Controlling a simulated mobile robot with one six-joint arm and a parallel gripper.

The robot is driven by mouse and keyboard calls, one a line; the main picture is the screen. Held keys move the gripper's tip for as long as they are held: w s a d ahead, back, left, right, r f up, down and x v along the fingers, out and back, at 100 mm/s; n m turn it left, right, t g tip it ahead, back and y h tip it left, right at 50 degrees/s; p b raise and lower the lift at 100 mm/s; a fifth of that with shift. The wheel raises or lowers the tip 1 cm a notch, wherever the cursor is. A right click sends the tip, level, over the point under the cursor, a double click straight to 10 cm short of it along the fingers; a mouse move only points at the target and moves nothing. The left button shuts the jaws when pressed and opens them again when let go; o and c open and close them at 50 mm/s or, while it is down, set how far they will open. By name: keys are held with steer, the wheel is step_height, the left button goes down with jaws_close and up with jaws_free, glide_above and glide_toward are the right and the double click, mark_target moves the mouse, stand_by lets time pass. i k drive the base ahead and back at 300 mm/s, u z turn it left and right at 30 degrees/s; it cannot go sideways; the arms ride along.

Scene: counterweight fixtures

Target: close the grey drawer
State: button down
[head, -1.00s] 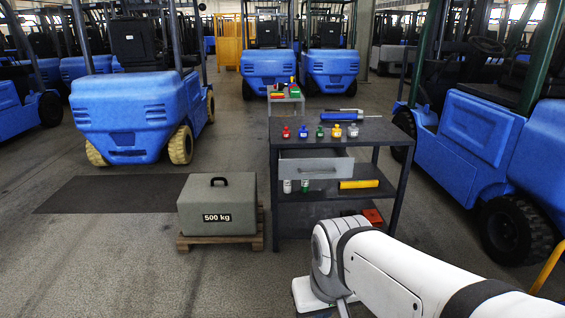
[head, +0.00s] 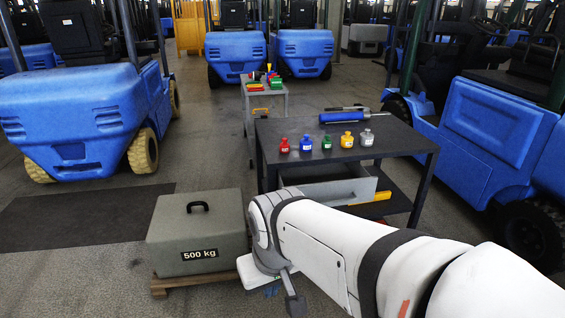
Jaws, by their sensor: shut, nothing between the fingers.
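The grey drawer (head: 366,186) is in the dark workbench (head: 408,141), just under its top, in the head view. It stands pulled out toward me, with its inside partly showing. My gripper (head: 292,300) is low in front of the bench, below the drawer in the picture and at the right of the grey weight.
A grey 500 kg block (head: 197,232) sits on a wooden pallet (head: 160,287) left of the bench. Several small coloured bottles (head: 326,143) and a blue tool (head: 342,117) stand or lie on top. Blue forklifts (head: 505,125) flank the bench. Dark mat (head: 75,220) at left is clear.

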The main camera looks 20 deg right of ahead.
mark_target(340, 184)
steer(key=z, duration=0.45)
steer(key=i, duration=1.25)
steer(key=z, duration=0.6)
steer(key=k, duration=0.9)
steer(key=z, duration=0.15)
steer(key=i, duration=0.95)
steer(key=u, duration=0.05)
